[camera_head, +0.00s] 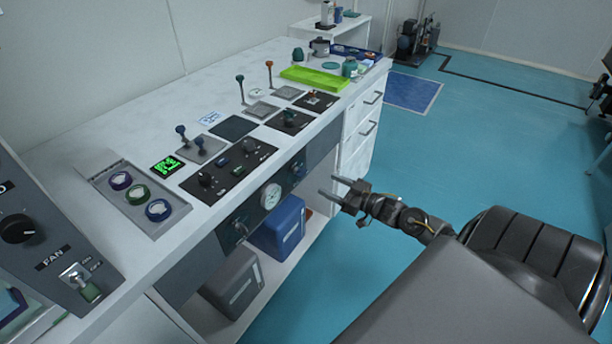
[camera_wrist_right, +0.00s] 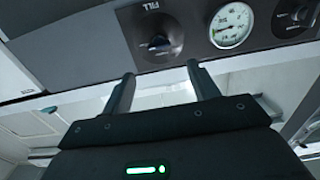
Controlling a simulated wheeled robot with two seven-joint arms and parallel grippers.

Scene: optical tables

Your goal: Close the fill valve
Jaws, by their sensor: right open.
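The fill valve is a dark round knob (camera_wrist_right: 160,45) under the label FILL in the right wrist view. It sits on a dark front panel beside a white round gauge (camera_wrist_right: 231,25). The gauge also shows in the head view (camera_head: 271,196), with a knob on each side; their labels are not readable there. My right gripper (camera_head: 328,187) is open and empty, in front of the bench with its fingers toward the panel. In the wrist view its fingertips (camera_wrist_right: 161,70) are just below the fill knob, apparently apart from it. My left gripper is not in view.
The bench top (camera_head: 95,125) carries switch panels, levers and a bright green tray (camera_head: 314,78). A blue box (camera_head: 284,227) and a grey box (camera_head: 235,284) stand on the shelf under the panel. Blue floor to the right is mostly open.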

